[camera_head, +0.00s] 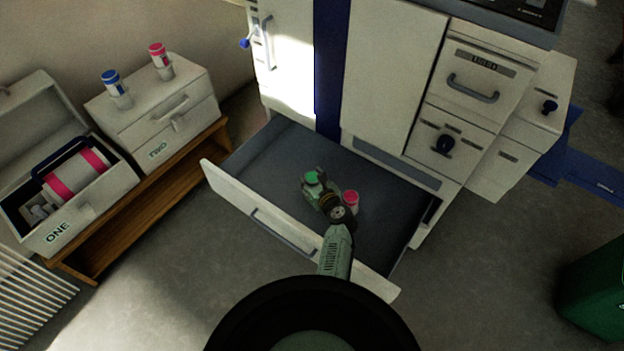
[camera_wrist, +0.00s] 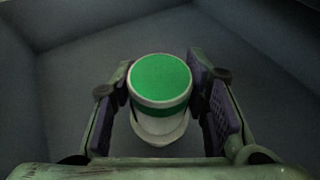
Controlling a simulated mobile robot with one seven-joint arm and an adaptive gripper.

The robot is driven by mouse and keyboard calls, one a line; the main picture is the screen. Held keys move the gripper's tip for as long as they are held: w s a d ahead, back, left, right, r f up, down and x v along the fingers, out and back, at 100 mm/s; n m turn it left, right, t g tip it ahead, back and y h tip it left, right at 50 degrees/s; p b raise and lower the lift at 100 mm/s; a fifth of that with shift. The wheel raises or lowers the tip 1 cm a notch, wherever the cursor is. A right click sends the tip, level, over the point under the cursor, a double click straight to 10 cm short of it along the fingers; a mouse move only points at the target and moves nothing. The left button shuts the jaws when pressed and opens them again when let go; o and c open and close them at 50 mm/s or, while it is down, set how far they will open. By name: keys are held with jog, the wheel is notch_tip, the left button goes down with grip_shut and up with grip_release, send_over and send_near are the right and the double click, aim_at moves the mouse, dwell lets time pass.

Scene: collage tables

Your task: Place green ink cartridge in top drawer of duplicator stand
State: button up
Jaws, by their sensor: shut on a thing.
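The green ink cartridge, white with a green cap, is between my gripper's fingers (camera_wrist: 160,108) in the wrist view; its green top (camera_wrist: 160,78) faces the camera. In the head view the green cap (camera_head: 311,177) shows at the end of my gripper (camera_head: 315,182), over the open drawer (camera_head: 268,150) of the white cabinet (camera_head: 392,70). My gripper is shut on the cartridge, inside the drawer's outline. Whether the cartridge touches the drawer floor I cannot tell. No lower drawer shows in view.
A pink-capped cartridge (camera_head: 351,199) stands in the drawer, just right of my gripper. The drawer floor is otherwise clear. Its front panel (camera_head: 250,208) has a handle. At left, a wooden bench (camera_head: 150,196) bears box TWO (camera_head: 190,120) and open box ONE (camera_head: 95,205).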

jog(key=shift+f, duration=0.2)
jog(key=o, duration=1.3)
jog(key=shift+c, duration=0.2)
jog(key=shift+r, duration=0.25)
jog(key=p+v, duration=0.7)
jog(key=v, duration=0.5)
jog(key=shift+d, duration=0.1)
